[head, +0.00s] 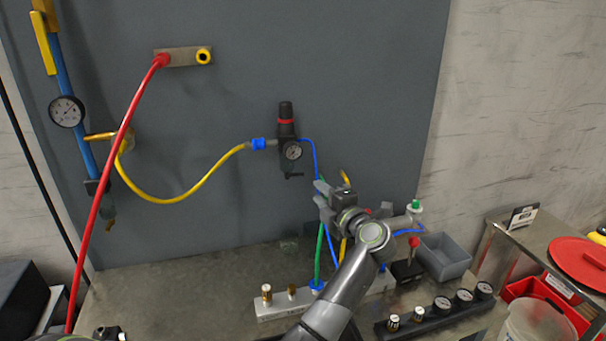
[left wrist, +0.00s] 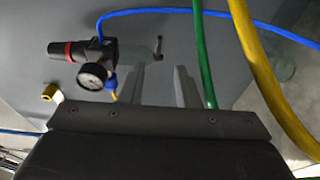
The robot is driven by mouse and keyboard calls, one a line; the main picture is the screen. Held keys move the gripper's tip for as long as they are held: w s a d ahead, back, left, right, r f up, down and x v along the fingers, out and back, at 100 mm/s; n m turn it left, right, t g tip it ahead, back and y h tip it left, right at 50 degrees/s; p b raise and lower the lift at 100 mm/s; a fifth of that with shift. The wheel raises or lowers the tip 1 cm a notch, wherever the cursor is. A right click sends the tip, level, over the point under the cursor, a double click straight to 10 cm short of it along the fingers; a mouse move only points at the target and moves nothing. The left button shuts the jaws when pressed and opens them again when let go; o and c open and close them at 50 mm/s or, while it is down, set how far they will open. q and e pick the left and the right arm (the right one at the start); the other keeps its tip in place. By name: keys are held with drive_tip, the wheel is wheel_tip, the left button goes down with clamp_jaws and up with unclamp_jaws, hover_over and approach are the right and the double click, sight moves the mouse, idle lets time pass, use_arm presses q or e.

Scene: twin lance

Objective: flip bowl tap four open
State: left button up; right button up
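A black filter-regulator (head: 287,130) with a red band and a round gauge (head: 292,151) is mounted on the grey panel. A small dark tap-like lever (head: 294,175) sticks out at its lower end. In the left wrist view the regulator (left wrist: 82,50) lies sideways, with the dark lever (left wrist: 158,47) just beyond my fingers. No number is readable on it. My left gripper (head: 320,194) is below and right of the regulator, and its fingers (left wrist: 160,85) are apart with nothing between them. My right gripper is not in view.
Green (head: 320,250), blue and yellow hoses run close beside my left gripper. A yellow hose (head: 190,192) joins the regulator's left side. A grey bin (head: 443,257) and a gauge block (head: 440,312) stand on the bench at right. A red hose (head: 112,165) hangs at left.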

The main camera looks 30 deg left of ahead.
sight(300, 175)
use_arm(q)
drive_tip(key=p+x, duration=0.2)
drive_tip(key=x, duration=0.6)
drive_tip(key=shift+w+a+r, duration=0.1)
drive_tip(key=shift+w+a, duration=0.05)
drive_tip(key=shift+a, duration=0.2)
drive_tip(key=shift+w+a, duration=0.1)
drive_tip(key=shift+a, duration=0.1)
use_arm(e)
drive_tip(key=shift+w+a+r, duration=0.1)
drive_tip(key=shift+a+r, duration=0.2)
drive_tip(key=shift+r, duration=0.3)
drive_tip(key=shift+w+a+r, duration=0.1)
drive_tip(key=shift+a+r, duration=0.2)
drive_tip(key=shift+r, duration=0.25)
use_arm(q)
drive_tip(key=shift+c, duration=0.3)
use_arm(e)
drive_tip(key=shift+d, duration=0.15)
use_arm(q)
clamp_jaws()
